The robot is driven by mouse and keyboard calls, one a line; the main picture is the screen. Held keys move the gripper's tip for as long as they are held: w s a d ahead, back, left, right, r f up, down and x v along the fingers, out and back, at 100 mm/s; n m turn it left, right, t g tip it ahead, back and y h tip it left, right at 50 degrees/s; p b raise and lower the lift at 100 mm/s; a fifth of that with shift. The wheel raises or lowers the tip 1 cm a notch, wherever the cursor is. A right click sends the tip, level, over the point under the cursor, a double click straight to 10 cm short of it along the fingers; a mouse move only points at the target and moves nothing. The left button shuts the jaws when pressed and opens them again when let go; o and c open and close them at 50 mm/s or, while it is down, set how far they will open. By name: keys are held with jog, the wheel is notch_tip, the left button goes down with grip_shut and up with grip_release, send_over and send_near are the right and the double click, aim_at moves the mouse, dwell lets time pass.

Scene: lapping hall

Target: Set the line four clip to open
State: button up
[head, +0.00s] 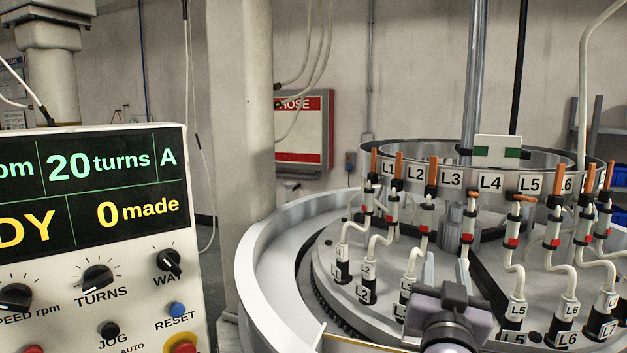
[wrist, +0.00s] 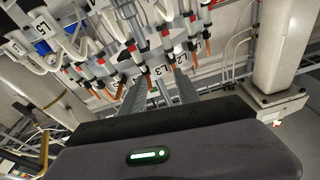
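The line four clip (head: 470,212) is a white and black clip with a red band, below the L4 plate (head: 490,183) on the ring in the head view. Its orange lever (head: 472,194) looks short and laid over, not upright like those of lines one to three. My gripper (head: 446,264) is below and in front of it, fingers pointing at the row of clips. In the wrist view my gripper (wrist: 156,88) has two grey fingers apart, with no clip visibly held. The foot of line four is hidden behind my gripper, and I cannot tell its clip apart in the wrist view.
Neighbouring line three (head: 427,215) has its lever upright; line five (head: 514,220) has its lever laid over. Several similar clips stand close on both sides. A control panel (head: 100,240) stands at the left. The round machine rim (head: 262,262) curves around the lines.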

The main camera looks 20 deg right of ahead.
aim_at(474, 193)
jog(key=w+d+r+h+p, duration=0.1)
jog(key=w+d+r+p, duration=0.1)
jog(key=d, duration=0.3)
jog(key=w+d+r+h+p, duration=0.1)
jog(key=w+d+r+p, duration=0.2)
jog(key=d+r, duration=0.1)
jog(key=w+d+r+h+p, duration=0.1)
jog(key=w+d+r+p, duration=0.1)
jog(key=d, duration=0.3)
jog(key=shift+w+d+r+p, duration=0.35)
jog(key=shift+w+d+r, duration=0.05)
jog(key=shift+w+r, duration=0.2)
grip_shut()
dwell(0.6)
